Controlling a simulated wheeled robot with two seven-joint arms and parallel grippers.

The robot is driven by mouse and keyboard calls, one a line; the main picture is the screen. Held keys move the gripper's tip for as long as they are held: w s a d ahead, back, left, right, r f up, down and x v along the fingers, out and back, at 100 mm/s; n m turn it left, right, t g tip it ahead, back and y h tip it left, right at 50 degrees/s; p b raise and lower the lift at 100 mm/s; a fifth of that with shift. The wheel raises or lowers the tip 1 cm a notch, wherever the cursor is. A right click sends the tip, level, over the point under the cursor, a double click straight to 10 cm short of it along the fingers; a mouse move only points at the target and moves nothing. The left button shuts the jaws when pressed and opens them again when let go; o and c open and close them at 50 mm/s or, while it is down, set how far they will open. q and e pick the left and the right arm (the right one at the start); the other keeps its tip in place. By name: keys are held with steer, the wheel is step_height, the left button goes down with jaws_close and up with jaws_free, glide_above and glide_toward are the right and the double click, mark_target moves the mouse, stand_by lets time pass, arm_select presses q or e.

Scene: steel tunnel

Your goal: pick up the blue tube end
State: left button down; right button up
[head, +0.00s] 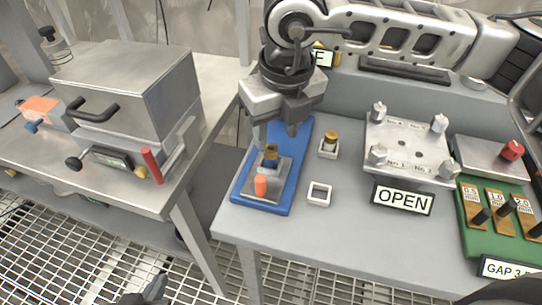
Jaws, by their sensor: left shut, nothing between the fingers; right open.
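A small dark-blue and brown piece (270,157), which looks like the blue tube end, stands upright in a grey block (262,196) on the blue tray (243,205). An orange piece (260,186) stands in front of it in the same block. My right gripper (276,131) is open, pointing down just above and behind the dark-blue piece. Its fingers are spread to either side, and I see no contact. My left gripper (154,290) is shut and empty at the bottom edge, low in front of the tables, partly cut off.
A white holder (328,153) with a brown-topped piece and an empty white square holder (319,195) stand right of the tray. Further right are a bolted metal plate (408,150), an OPEN sign (402,199) and a green board (482,240). A steel box (130,85) fills the left table.

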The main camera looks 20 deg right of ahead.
mark_target(271, 148)
steer(key=f, duration=0.2)
steer(key=w+f, duration=0.1)
steer(key=f, duration=0.1)
steer(key=shift+a+f, duration=0.1)
steer(key=shift+a, duration=0.15)
jaws_close()
